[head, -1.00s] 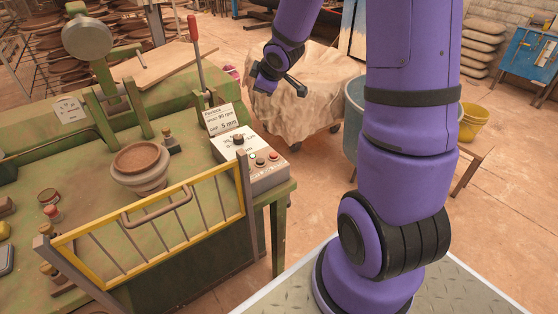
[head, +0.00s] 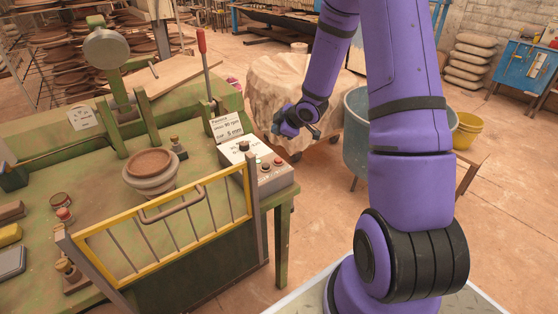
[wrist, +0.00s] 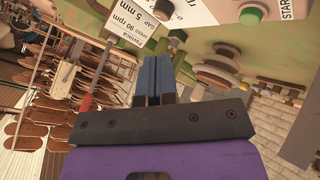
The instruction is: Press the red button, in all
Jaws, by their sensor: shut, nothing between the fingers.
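The control box (head: 262,176) sits at the table's right front corner, with a black knob and small buttons on its sloped top. A red button (head: 278,162) is near its right end, and another reddish one (head: 265,165) is beside it. My gripper (head: 279,131) is shut and empty, above and behind the box, apart from it. In the wrist view its blue fingers (wrist: 153,60) are together. That view shows a green button (wrist: 250,15) by a START label and the black knob (wrist: 163,9); I cannot make out a red button there.
A yellow-railed guard (head: 165,210) stands along the table's front edge. A clay-filled bowl (head: 151,171) sits behind it. A red-handled lever (head: 202,42) rises left of my gripper. A separate red knob (head: 64,214) is at the table's left. A cloth-covered stack (head: 290,80) stands behind.

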